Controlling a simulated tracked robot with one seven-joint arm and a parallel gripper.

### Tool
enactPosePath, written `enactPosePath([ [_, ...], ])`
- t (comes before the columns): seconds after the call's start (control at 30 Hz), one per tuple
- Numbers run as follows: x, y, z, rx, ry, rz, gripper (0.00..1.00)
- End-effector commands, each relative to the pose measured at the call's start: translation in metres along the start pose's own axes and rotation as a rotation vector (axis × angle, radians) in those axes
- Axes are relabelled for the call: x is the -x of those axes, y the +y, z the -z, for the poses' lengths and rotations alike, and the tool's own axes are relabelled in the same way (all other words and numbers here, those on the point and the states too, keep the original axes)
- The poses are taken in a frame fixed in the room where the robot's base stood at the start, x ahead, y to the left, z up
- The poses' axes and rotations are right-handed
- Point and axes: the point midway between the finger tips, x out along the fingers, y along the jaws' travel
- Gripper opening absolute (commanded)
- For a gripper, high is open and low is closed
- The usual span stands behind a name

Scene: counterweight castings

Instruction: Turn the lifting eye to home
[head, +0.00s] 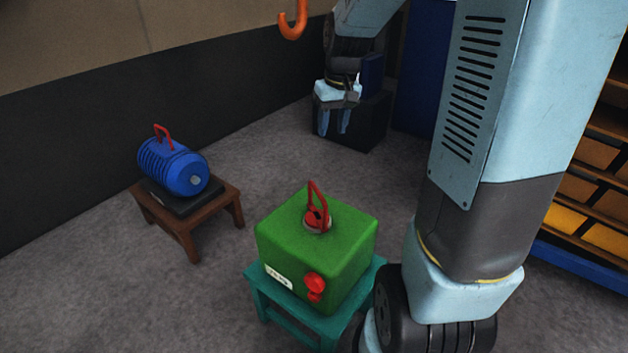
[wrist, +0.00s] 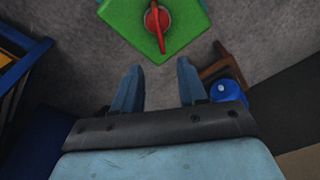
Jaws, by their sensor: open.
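The red lifting eye (head: 318,212) stands upright on a round base on top of a green casting (head: 300,240). The casting has a white label and a red knob on its lower side and sits on a teal stool (head: 285,320). In the wrist view the lifting eye (wrist: 156,22) shows from above, near the top edge, on the green casting (wrist: 185,25). My gripper (head: 334,122) is open and empty, behind the casting in the head view and apart from it. In the wrist view its two fingers (wrist: 158,75) point toward the casting with bare floor between them.
A blue motor (head: 172,167) with a red handle sits on a brown stool (head: 222,190) at left. An orange hook (head: 293,20) hangs at the top. Shelving with yellow bins (head: 565,215) stands at right. A dark box (head: 362,125) is behind my gripper. Grey floor lies clear between the stools.

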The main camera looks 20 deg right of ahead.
Motion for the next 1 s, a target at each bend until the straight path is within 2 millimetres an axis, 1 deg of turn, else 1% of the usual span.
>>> enactPosePath([
  [0.03,-0.014,0.004,0.009,-0.003,-0.021,0.015,0.42],
  [0.2,-0.056,0.016,0.032,-0.001,-0.073,0.065,0.42],
  [0.3,-0.078,0.021,0.043,0.0,-0.096,0.094,0.42],
  [0.4,-0.096,0.026,0.051,-0.002,-0.112,0.118,0.42],
  [0.5,-0.107,0.028,0.055,-0.001,-0.122,0.134,0.42],
  [0.77,-0.125,0.028,0.057,-0.001,-0.132,0.146,0.42],
  [0.87,-0.138,0.026,0.055,-0.001,-0.132,0.146,0.42],
  [1.0,-0.162,0.022,0.052,0.0,-0.132,0.146,0.42],
])
